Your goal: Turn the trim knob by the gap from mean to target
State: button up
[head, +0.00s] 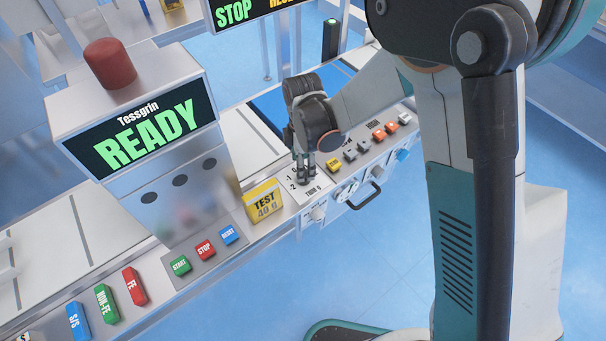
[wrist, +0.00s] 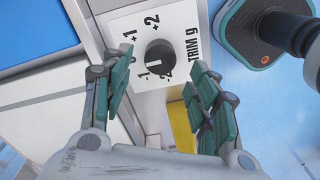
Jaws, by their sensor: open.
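The trim knob (wrist: 160,57) is a round black dial on a white plate (wrist: 190,17) marked TRIM g, with numbers around it including +1, +2 and -2. I cannot clearly read where its pointer stands. My gripper (wrist: 154,78) is open. Its two green-padded fingers stand on either side of the knob in the wrist view, apart from it as far as I can tell. In the head view my gripper (head: 306,176) is right over the trim plate (head: 312,191), pointing down and hiding most of the knob. No mean or target value is readable.
A READY display (head: 145,130) with a red dome on top stands to the left. A yellow TEST 40 g block (head: 264,201) sits close left of the plate. Several coloured buttons line the panel on both sides. A black handle (head: 368,196) is below right. Another screen (head: 245,12) is cut off.

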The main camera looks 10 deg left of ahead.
jog(key=shift+f+b, duration=0.5)
jog(key=shift+f, duration=1.65)
jog(key=c, duration=1.1)
